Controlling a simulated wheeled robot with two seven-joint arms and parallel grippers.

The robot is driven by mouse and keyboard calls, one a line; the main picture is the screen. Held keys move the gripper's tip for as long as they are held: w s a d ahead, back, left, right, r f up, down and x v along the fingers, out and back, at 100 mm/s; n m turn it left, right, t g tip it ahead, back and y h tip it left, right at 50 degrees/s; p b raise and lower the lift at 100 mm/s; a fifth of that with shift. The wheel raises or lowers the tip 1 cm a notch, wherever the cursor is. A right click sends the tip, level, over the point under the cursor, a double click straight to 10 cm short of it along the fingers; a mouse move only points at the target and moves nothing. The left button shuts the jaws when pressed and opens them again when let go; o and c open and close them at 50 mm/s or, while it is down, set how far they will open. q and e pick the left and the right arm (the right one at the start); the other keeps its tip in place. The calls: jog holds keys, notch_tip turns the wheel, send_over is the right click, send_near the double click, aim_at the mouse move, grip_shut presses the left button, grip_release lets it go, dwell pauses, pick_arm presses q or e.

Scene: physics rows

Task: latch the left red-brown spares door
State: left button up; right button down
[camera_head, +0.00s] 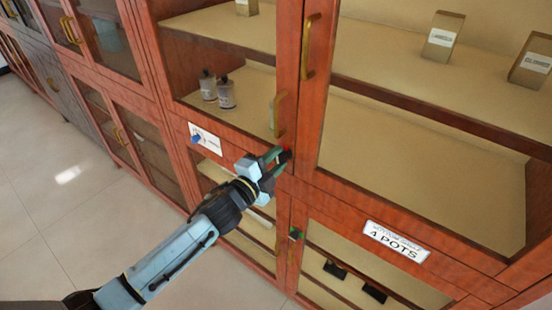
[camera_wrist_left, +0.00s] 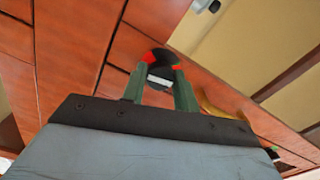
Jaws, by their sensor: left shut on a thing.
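The left red-brown door (camera_head: 288,60) of the upper cabinet has a large pane and a brass handle (camera_head: 278,115). It appears closed or nearly so; I cannot tell if it is flush. Below the handle is a dark latch with red marks (camera_head: 286,154); in the left wrist view it is a round black latch (camera_wrist_left: 157,56) with a pale grip between my fingers. My left gripper (camera_head: 274,162) is shut on this latch; its green fingertips also show in the left wrist view (camera_wrist_left: 161,82). The latch's turn is partly hidden. My right gripper is out of view.
A second brass handle (camera_head: 309,46) is on the door to the right. A lower latch with green (camera_head: 295,233) is beneath my gripper. Bottles (camera_head: 226,93) stand on a shelf behind the pane. A sign (camera_head: 396,241) reads "4 POTS". The floor at left is clear.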

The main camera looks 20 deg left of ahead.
pick_arm(q)
jog(key=shift+m, duration=0.8)
jog(key=o, duration=1)
jog(key=shift+c, duration=0.2)
jog(key=shift+s, duration=0.15)
jog(key=b+v, duration=0.1)
jog(key=v, duration=1.2)
